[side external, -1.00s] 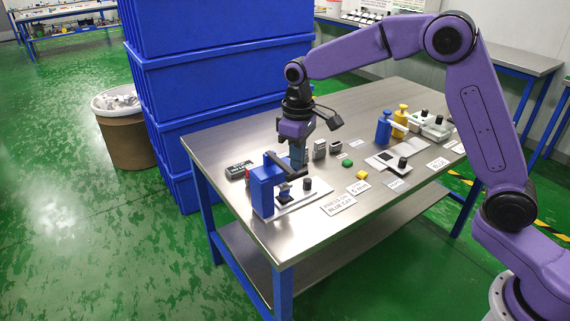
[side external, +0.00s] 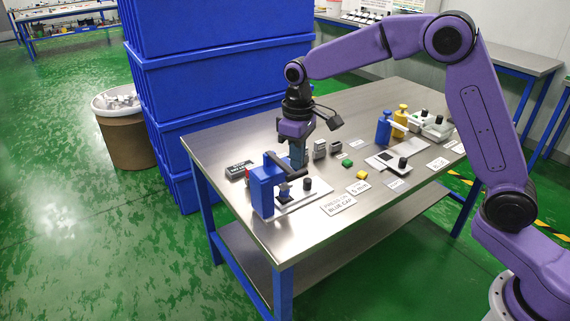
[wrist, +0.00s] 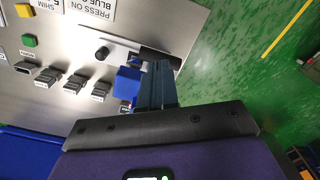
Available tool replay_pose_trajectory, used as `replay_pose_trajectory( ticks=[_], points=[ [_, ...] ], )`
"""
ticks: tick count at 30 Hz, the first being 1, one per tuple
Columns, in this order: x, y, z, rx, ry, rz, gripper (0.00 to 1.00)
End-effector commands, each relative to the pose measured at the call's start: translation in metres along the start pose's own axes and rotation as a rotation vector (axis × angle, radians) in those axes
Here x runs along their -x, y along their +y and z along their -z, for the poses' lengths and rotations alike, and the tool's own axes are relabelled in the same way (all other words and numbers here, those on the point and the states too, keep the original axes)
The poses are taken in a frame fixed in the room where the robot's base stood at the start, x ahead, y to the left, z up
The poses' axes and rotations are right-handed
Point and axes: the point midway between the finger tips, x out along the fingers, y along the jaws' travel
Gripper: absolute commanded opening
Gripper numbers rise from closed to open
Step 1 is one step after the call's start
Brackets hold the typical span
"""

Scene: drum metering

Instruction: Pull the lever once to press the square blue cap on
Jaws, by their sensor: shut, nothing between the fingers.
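The blue press (side external: 262,190) stands at the table's near left corner, with a dark lever (side external: 274,159) at its top. The press (wrist: 127,82) and the dark lever bar (wrist: 160,56) also show in the wrist view. My gripper (side external: 298,163) points down beside the lever, on its right in the side view. In the wrist view its fingers (wrist: 157,84) are together and empty, close to the lever and press. I cannot tell whether they touch the lever. The square blue cap cannot be made out clearly.
A white base plate (side external: 318,192) with a black knob (side external: 308,183) lies by the press. Small grey blocks (side external: 320,149), a green piece (side external: 347,163) and a yellow piece (side external: 362,174) lie to the right. A "press on blue cap" label (side external: 339,205) lies in front. Blue crates (side external: 225,80) stand behind.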

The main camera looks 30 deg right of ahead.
Motion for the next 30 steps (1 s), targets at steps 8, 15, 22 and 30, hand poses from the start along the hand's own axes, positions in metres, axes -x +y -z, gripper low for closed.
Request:
replay_pose_trajectory(
  ticks=[8, 15, 22, 30],
  points=[
    [0.000, 0.000, 0.000, 0.000, 0.000, 0.000, 0.00],
    [-0.005, 0.000, 0.000, 0.000, -0.001, 0.000, 0.00],
    [-0.011, 0.000, 0.000, 0.000, 0.000, 0.000, 0.00],
    [-0.018, 0.000, 0.000, 0.000, -0.001, 0.000, 0.00]
  ],
)
